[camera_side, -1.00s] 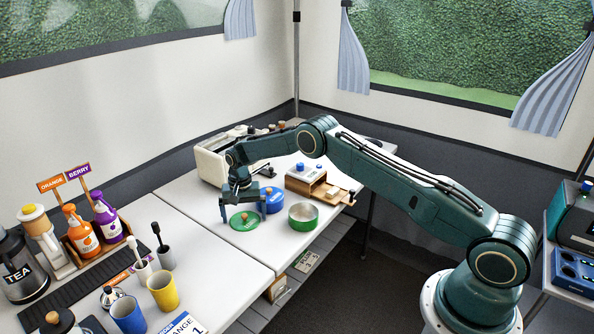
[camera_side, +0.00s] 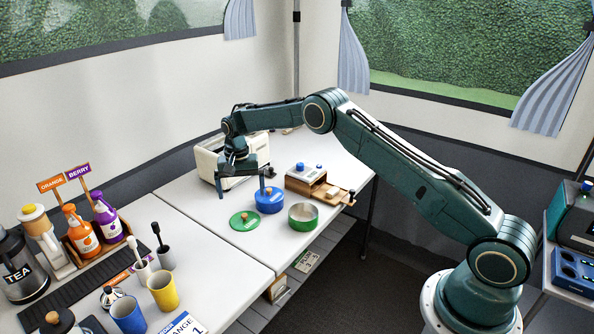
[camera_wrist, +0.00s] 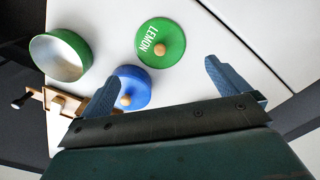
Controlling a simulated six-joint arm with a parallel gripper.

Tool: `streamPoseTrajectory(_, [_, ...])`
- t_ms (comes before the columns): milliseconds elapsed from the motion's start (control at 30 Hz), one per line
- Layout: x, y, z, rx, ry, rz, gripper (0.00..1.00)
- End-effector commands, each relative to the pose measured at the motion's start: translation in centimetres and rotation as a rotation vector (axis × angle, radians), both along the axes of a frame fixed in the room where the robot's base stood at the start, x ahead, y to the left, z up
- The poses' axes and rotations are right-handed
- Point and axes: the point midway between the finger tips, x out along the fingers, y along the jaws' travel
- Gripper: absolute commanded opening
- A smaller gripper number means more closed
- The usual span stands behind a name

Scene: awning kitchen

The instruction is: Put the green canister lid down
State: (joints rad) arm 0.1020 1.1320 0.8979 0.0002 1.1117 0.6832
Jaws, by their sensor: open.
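The green canister lid (camera_side: 244,221) lies flat on the white table, in front of the blue canister. In the wrist view the lid (camera_wrist: 172,37) shows the word LEMON and a round wooden knob. The green canister (camera_side: 303,215) stands lidless to its right; in the wrist view its inside (camera_wrist: 59,58) looks pale and empty. My gripper (camera_side: 241,189) is open and empty, raised above the table behind the lid. In the wrist view its two blue fingers (camera_wrist: 162,83) are spread wide, with nothing between them.
A blue canister (camera_side: 269,201) with its lid on stands close to the green lid and partly under my gripper. A wooden box (camera_side: 306,182) is at the right, and a cream appliance (camera_side: 210,160) is behind my gripper. The table left of the lid (camera_side: 195,215) is clear.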

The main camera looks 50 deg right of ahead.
Motion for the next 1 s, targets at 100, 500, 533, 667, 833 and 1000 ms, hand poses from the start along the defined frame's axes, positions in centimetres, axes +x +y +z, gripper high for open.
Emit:
streamPoseTrajectory(100, [0.1,0.0,1.6,0.000,-0.003,0.000,1.00])
streamPoseTrajectory(500, [0.0,0.0,3.0,0.000,0.000,0.000,1.00])
streamPoseTrajectory(533, [0.0,0.0,3.0,0.000,0.000,0.000,1.00])
streamPoseTrajectory(667, [0.0,0.0,3.0,0.000,0.000,0.000,1.00])
streamPoseTrajectory(833, [0.0,0.0,3.0,0.000,0.000,0.000,1.00])
streamPoseTrajectory(1000, [0.0,0.0,3.3,0.000,-0.003,0.003,1.00])
